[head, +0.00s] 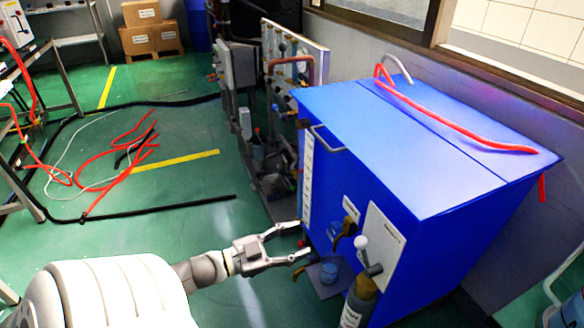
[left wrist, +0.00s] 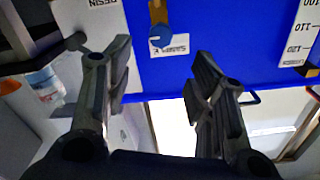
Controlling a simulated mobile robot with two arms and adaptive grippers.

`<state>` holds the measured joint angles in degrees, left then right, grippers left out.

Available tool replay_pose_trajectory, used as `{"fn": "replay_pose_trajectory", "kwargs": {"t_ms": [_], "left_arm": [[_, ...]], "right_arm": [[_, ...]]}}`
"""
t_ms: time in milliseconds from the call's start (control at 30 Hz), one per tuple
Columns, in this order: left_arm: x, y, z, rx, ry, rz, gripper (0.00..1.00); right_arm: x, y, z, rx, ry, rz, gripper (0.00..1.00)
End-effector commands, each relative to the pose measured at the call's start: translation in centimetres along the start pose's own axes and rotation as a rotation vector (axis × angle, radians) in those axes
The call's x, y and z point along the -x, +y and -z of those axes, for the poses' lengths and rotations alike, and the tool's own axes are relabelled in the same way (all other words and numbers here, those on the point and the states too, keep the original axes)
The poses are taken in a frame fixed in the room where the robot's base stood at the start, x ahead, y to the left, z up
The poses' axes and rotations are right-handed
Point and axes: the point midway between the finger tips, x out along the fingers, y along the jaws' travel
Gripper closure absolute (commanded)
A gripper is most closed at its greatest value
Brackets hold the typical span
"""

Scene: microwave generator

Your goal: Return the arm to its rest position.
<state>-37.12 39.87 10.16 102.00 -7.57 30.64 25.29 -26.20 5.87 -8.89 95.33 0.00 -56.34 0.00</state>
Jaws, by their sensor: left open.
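My left arm (head: 110,290) comes in from the lower left in the head view. My left gripper (head: 302,240) is open and empty, just left of the blue cabinet's lower front. In the left wrist view its two dark fingers (left wrist: 160,85) stand wide apart, with nothing between them but the blue cabinet face (left wrist: 210,20) behind. My right gripper is not in view.
The large blue cabinet (head: 400,150) fills the right side. Red hoses (head: 120,150) lie on the green floor. Pipework (head: 265,150) stands behind the gripper.

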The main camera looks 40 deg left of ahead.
Motion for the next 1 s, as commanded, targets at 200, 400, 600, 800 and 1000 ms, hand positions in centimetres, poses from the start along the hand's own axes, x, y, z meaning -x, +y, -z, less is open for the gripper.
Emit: {"fn": "replay_pose_trajectory", "kwargs": {"t_ms": [200,400,600,800,1000], "left_arm": [[0.3,0.0,0.1,-0.001,0.001,0.0,0.49],[0.3,0.0,0.0,0.0,0.001,0.0,0.49],[0.3,0.0,0.0,0.0,0.001,0.0,0.49],[0.2,0.2,-1.8,0.017,-0.058,0.044,0.49],[0.8,2.2,-9.3,0.087,-0.322,0.181,0.49]], "right_arm": [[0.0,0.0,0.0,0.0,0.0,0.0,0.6],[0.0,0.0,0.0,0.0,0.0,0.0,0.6],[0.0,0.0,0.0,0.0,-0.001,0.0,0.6],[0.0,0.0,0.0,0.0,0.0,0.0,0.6],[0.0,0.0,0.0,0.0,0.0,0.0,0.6]]}}
